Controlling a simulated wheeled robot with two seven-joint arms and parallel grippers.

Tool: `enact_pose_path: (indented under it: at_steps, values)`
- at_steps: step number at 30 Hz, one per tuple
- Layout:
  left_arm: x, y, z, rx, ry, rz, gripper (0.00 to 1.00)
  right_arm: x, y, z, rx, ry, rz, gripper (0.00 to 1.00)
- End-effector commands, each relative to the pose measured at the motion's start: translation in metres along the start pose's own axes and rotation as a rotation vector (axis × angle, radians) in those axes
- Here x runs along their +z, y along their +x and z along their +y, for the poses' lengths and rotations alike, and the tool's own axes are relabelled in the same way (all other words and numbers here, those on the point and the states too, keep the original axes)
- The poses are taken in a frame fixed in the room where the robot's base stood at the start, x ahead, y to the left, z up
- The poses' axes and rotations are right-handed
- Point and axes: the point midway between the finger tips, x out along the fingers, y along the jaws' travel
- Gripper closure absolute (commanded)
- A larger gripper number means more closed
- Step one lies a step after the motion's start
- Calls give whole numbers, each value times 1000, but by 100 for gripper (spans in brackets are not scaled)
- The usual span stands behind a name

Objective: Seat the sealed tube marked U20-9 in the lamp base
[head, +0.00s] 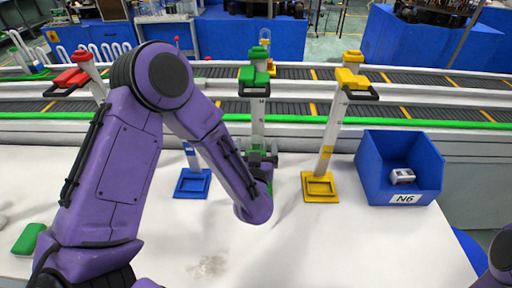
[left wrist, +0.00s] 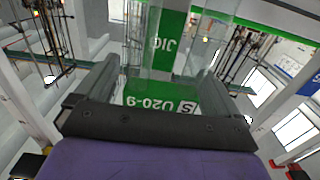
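The marking U20-9 reads upside down on a green panel (left wrist: 163,97) in the left wrist view, between the fingers of my left gripper (left wrist: 160,78). Clear, glassy walls rise behind it, beside another green strip with lettering. I cannot tell whether the panel belongs to a tube or a stand. In the head view my left gripper (head: 262,157) is at the lower part of the green-topped upright (head: 257,122). Its fingers look apart, with no clear contact. Its lower end is partly hidden by my forearm. I cannot identify the lamp base. My right gripper is out of view.
A yellow stand (head: 320,187) is right of the green upright, and a blue stand (head: 191,184) is left of it. A red-topped upright (head: 72,78) is farther left. A blue bin (head: 398,146) marked N6 stands at right. The conveyor (head: 410,110) runs behind; the front table is mostly clear.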

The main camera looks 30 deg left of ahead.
Motion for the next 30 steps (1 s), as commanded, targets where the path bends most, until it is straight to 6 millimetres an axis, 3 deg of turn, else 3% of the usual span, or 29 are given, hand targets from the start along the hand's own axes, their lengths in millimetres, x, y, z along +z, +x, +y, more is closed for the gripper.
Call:
enact_pose_path:
  at_steps: [8,21,30]
  values:
    - [1,-4,1,2,0,0,4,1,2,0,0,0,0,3]
    - [2,-94,1,3,0,1,4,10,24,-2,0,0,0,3]
    - [0,-106,0,-1,0,0,4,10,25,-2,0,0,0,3]
